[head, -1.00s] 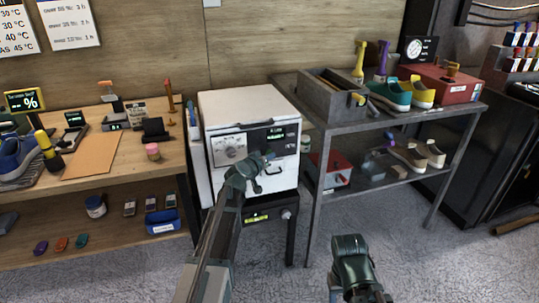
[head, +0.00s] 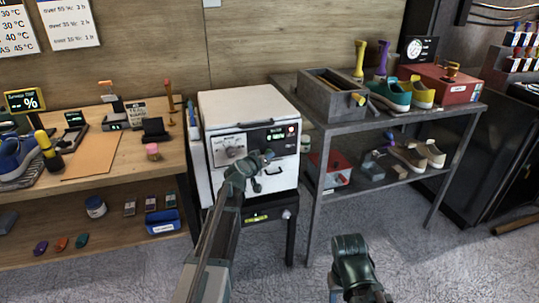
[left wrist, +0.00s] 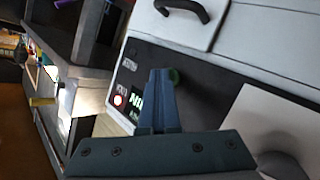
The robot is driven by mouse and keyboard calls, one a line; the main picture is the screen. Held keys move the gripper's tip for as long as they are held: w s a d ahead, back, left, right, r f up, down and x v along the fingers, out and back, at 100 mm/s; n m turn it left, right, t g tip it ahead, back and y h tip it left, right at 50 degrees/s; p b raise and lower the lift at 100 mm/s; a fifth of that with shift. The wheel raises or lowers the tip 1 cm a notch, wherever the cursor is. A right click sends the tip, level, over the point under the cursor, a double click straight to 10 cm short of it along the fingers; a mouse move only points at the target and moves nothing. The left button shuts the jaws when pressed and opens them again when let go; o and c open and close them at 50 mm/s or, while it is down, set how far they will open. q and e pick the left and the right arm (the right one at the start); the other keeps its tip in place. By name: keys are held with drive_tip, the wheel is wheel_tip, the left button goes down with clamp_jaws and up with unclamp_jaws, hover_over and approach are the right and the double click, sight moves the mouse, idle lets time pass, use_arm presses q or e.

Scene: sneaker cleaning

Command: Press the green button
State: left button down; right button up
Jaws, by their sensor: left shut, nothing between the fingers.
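The white machine (head: 250,107) stands between the workbench and the metal table, with a black control panel on its front. My left gripper (head: 267,155) is at that panel, its fingers shut and empty.
A red light (left wrist: 119,100) and a lit display (left wrist: 138,100) are beside the fingers on the panel. A dark door handle (left wrist: 183,10) is close by. The metal table (head: 395,121) stands to the right and the wooden workbench (head: 112,152) to the left.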

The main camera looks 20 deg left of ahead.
use_arm(q)
drive_tip(key=shift+s+d, duration=0.45)
drive_tip(key=shift+s, duration=0.3)
drive_tip(key=s+d, duration=0.1)
drive_tip(key=s, duration=0.1)
drive_tip(key=s+d, duration=0.2)
idle(0.4)
drive_tip(key=shift+a, duration=0.1)
drive_tip(key=s+d+r+m+g+h+p, duration=0.2)
drive_tip(key=s+d+m+g+p, duration=0.45)
drive_tip(key=s+d+p, duration=0.75)
drive_tip(key=s+d+r+g+y+p, duration=0.1)
drive_tip(key=s+r+g+y+p, duration=0.1)
drive_tip(key=s, duration=0.8)
drive_tip(key=s+d+r+g+y+p, duration=0.1)
drive_tip(key=s+g+p, duration=0.4)
drive_tip(key=s, duration=0.5)
drive_tip(key=r+m+g+y, duration=0.1)
drive_tip(key=y, duration=0.1)
drive_tip(key=shift+d+y, duration=0.2)
drive_tip(key=shift+y, duration=0.1)
